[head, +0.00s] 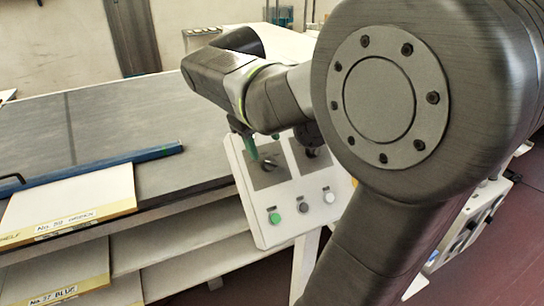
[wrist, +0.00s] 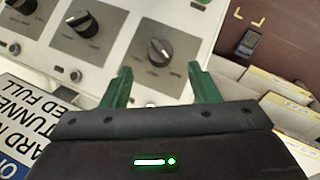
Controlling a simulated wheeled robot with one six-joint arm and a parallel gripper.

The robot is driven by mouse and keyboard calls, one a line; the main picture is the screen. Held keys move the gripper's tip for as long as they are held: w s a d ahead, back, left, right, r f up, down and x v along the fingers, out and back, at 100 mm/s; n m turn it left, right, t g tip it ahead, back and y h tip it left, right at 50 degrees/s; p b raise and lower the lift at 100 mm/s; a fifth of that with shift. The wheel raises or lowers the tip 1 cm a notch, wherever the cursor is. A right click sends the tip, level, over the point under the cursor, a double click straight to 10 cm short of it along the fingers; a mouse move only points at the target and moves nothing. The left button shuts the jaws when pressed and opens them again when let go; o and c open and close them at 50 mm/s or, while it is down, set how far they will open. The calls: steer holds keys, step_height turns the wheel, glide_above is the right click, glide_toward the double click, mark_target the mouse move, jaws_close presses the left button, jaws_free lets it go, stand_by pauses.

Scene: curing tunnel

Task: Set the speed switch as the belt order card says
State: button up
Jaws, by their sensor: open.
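A white control panel (head: 262,225) carries dark rotary switches on grey plates. In the head view the left switch (head: 268,163) is close to my gripper's green finger (head: 250,146). In the wrist view my gripper (wrist: 160,70) is open and empty, with its two green fingers pointing at a black rotary switch (wrist: 159,49) on a dark plate. The switch shows just beyond and between the fingertips, and I cannot tell whether they touch it. Its markings are too small to read, so I cannot tell whether it is the speed switch. I cannot make out the belt order card.
More black knobs (wrist: 84,23) sit beside it. Green (head: 275,217), grey (head: 303,208) and white (head: 329,197) buttons line the panel's lower part. Left, a belt (head: 110,125) bears a blue bar (head: 95,168); labelled boards (head: 75,205) lie on shelves.

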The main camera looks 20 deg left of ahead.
mark_target(270, 160)
steer(key=x, duration=0.6)
steer(key=shift+f, duration=0.25)
steer(key=c, duration=1)
